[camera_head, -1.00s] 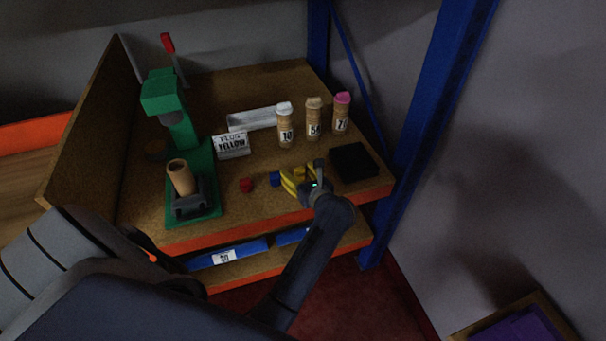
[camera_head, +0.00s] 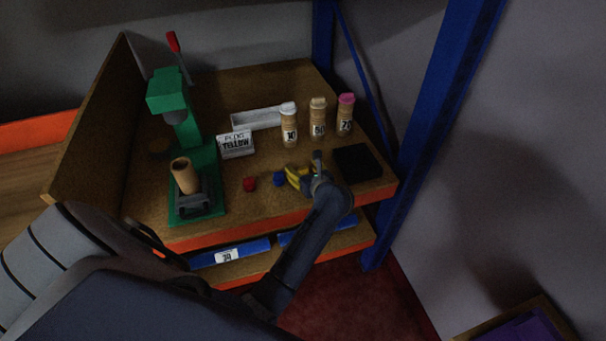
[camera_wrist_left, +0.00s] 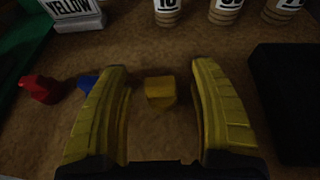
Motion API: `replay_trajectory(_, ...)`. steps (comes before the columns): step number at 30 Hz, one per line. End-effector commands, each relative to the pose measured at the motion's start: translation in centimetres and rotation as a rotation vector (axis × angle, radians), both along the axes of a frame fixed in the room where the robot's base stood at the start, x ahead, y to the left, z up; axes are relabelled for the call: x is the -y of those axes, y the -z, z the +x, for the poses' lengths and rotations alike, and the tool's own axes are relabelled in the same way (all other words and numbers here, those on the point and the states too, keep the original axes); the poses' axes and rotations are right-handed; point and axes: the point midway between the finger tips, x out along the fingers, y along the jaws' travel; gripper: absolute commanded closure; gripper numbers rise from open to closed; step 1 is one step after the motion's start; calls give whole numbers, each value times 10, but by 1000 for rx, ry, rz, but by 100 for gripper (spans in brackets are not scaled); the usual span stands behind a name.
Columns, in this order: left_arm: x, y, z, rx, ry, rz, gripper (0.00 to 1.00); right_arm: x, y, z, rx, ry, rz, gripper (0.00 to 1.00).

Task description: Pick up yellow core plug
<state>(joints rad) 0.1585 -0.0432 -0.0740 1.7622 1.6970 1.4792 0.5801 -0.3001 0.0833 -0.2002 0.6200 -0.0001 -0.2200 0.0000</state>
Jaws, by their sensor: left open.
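The yellow core plug (camera_wrist_left: 160,92) lies on the brown bench top, between and just beyond the two yellow fingers of my left gripper (camera_wrist_left: 158,85) in the left wrist view. The fingers are open and do not touch it there. In the head view my left gripper (camera_head: 300,176) is low over the front right of the bench, and its fingers and the plug are hard to tell apart. A blue plug (camera_head: 279,179) is just left of the fingers, partly hidden by one in the wrist view. A red plug (camera_head: 250,184) lies further left. My right gripper is not seen.
A sign reading "PLUG YELLOW" (camera_head: 236,144) stands behind the plugs. Capped cardboard tubes (camera_head: 289,128) stand at the back right. A black pad (camera_head: 358,163) lies to the right. A green press (camera_head: 181,125) holding a tube (camera_head: 184,176) stands at left.

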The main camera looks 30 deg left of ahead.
Motion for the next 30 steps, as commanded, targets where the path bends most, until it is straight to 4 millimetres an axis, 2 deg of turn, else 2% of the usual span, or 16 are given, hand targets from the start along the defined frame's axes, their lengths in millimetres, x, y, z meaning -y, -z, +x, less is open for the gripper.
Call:
replay_trajectory(3,0,0,0,0,0,0,40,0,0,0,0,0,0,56)
replay_trajectory(17,0,0,0,0,0,0,93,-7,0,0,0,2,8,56)
replay_trajectory(26,0,-2,0,0,0,-1,96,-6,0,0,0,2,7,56)
replay_trajectory(30,0,-15,0,4,-2,-2,96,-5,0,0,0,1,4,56)
